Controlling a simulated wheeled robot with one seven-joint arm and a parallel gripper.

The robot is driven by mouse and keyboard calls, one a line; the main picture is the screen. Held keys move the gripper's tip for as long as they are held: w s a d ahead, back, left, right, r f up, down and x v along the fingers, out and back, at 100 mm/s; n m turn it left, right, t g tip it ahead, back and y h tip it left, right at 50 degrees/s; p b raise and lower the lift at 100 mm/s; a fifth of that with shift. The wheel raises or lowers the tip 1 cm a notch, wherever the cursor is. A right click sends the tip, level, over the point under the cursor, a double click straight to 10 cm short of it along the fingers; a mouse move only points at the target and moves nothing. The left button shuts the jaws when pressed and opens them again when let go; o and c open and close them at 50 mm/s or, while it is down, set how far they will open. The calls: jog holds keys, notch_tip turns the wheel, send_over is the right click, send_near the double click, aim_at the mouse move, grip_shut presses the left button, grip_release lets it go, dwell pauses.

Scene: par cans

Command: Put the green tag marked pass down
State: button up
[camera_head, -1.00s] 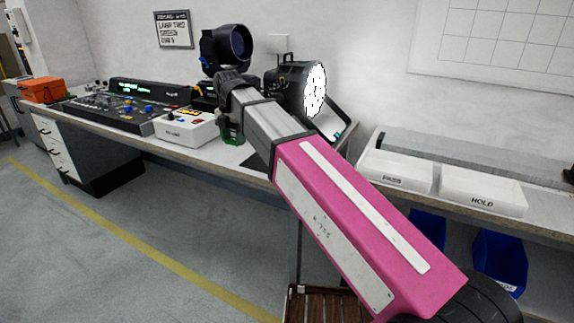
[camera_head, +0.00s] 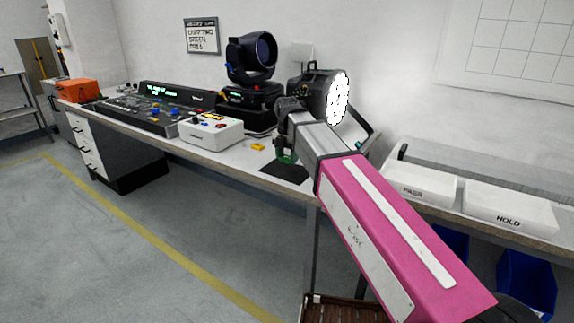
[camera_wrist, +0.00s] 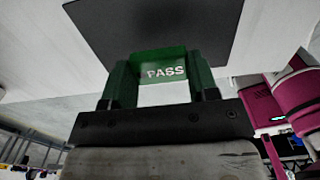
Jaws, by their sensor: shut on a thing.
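The green tag marked PASS (camera_wrist: 165,71) shows in the wrist view, upright between the two green fingers of my gripper (camera_wrist: 160,84). My gripper is shut on it. In the head view my gripper (camera_head: 285,157) is low over the bench at a dark flat mat (camera_head: 283,173), mostly hidden by my arm. The mat also shows beyond the tag in the wrist view (camera_wrist: 160,25). I cannot tell whether the tag touches the mat. A white tray marked PASS (camera_head: 412,191) stands on the bench to the right.
A white HOLD tray (camera_head: 508,218) stands right of the PASS tray. A lit par can (camera_head: 318,95) is behind my gripper. A small yellow piece (camera_head: 258,147), a white button box (camera_head: 210,135), a moving-head light (camera_head: 250,60) and a control desk (camera_head: 140,115) are to the left.

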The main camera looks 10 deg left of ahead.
aim_at(287, 157)
jog(key=shift+f, duration=1.8)
jog(key=shift+f, duration=0.1)
jog(key=o, duration=0.9)
notch_tip(287, 157, up, 12)
jog(key=shift+f, duration=0.1)
jog(key=shift+r, duration=0.25)
jog(key=shift+s, duration=0.1)
